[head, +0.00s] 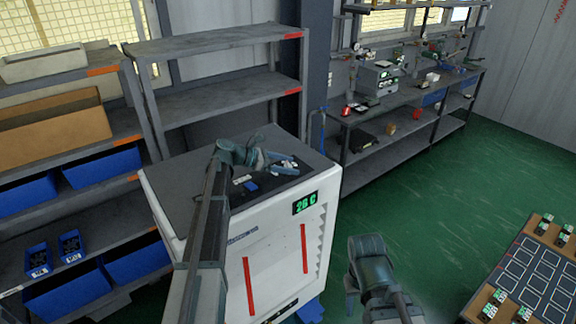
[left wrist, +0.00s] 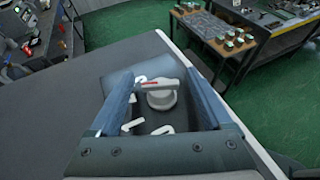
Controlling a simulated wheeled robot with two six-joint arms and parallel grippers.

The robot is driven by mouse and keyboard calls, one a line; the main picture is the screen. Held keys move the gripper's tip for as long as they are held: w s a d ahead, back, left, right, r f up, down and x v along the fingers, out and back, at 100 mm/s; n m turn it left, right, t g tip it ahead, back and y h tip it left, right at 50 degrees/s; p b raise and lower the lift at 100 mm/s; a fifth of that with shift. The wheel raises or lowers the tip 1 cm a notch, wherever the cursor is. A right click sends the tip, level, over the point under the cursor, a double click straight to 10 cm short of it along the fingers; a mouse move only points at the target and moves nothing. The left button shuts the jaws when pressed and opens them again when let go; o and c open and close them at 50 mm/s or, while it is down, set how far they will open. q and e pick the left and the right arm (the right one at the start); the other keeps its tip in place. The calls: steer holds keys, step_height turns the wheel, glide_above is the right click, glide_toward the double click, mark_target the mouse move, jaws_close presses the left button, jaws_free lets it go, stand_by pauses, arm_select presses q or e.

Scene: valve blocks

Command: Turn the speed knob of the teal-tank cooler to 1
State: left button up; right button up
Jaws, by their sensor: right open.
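The white cooler (head: 285,245) stands in the middle of the head view, with a dark grey top and a green "26 C" display (head: 305,203). In the left wrist view, a pale round speed knob (left wrist: 162,98) with a bar grip and red mark sits on a dark panel among white markings. The red mark lies toward the left there; the numerals are too unclear to read. My left gripper (head: 272,160) is over the cooler top. Its blue fingers, also in the left wrist view (left wrist: 163,100), are open either side of the knob, apart from it. My right gripper (head: 366,268) is open and empty right of the cooler. No teal tank is discernible.
Grey shelves with blue bins (head: 105,167) stand at the left and behind the cooler. A workbench (head: 410,100) with tools is at the back right. A table (head: 535,270) with small blocks is at the lower right. Green floor between them is clear.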

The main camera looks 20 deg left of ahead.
arm_select(q)
steer(key=shift+s+a+r, duration=0.2)
steer(key=shift+a+r, duration=0.05)
steer(key=shift+a, duration=0.1)
steer(key=p+v, duration=0.5)
steer(key=v, duration=0.7)
steer(key=shift+w, duration=0.1)
steer(key=shift+s+a+r, duration=0.1)
steer(key=shift+s+a, duration=0.15)
steer(key=shift+a, duration=0.2)
